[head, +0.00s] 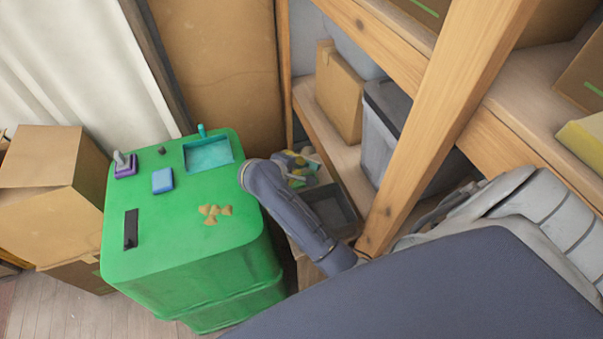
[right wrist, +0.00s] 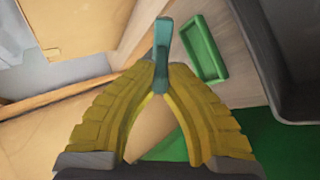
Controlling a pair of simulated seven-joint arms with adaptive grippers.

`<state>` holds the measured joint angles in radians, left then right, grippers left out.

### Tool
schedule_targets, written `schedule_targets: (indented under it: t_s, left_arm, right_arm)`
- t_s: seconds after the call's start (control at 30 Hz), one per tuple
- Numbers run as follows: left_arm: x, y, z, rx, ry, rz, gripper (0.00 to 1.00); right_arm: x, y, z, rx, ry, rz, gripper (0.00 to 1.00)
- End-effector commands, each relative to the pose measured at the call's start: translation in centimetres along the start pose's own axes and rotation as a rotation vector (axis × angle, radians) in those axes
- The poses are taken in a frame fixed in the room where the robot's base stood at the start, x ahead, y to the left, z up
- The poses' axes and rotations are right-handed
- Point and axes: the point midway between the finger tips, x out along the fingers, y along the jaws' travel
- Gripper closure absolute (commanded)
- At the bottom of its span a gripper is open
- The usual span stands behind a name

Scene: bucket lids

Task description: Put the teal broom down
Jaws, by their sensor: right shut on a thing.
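The teal broom (right wrist: 163,45) is held between the yellow fingertips of my right gripper (right wrist: 160,88) in the right wrist view. Its upper end sticks out past the fingertips. The rest of it is hidden or too small to make out. In the head view my right gripper (head: 297,163) is just to the right of the green bin (head: 150,262), low beside the wooden shelf. My left gripper is not in view.
On the bin top lie a teal tray (head: 208,154), a blue block (head: 162,180), a purple block (head: 125,170), a black strip (head: 130,229) and a tan bow-shaped piece (head: 214,213). A wooden shelf post (head: 440,130) rises at right. Cardboard boxes (head: 45,190) stand left.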

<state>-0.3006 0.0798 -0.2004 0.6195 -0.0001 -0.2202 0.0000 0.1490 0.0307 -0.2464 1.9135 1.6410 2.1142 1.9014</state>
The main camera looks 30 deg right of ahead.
Motion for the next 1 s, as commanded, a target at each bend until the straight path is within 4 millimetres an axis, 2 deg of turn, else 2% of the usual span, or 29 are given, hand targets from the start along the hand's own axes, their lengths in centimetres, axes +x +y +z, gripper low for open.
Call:
schedule_targets:
  t_s: [0.23, 0.67, 0.7, 0.8, 1.0]
  left_arm:
    - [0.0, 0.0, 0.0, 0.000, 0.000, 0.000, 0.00]
    - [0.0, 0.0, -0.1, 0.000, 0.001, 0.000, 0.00]
    - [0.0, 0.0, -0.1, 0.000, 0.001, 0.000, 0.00]
    - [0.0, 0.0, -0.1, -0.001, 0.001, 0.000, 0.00]
    - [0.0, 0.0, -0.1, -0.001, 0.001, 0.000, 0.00]
  right_arm:
    - [0.9, -1.1, 0.0, 0.000, 0.000, 0.000, 1.00]
    - [1.1, -1.4, 0.0, 0.000, 0.001, 0.000, 1.00]
    - [1.2, -1.4, 0.0, 0.000, 0.001, 0.000, 0.88]
    - [1.2, -1.4, 0.0, 0.000, 0.001, 0.000, 0.76]
    - [1.1, -1.4, 0.0, 0.000, 0.001, 0.000, 0.75]
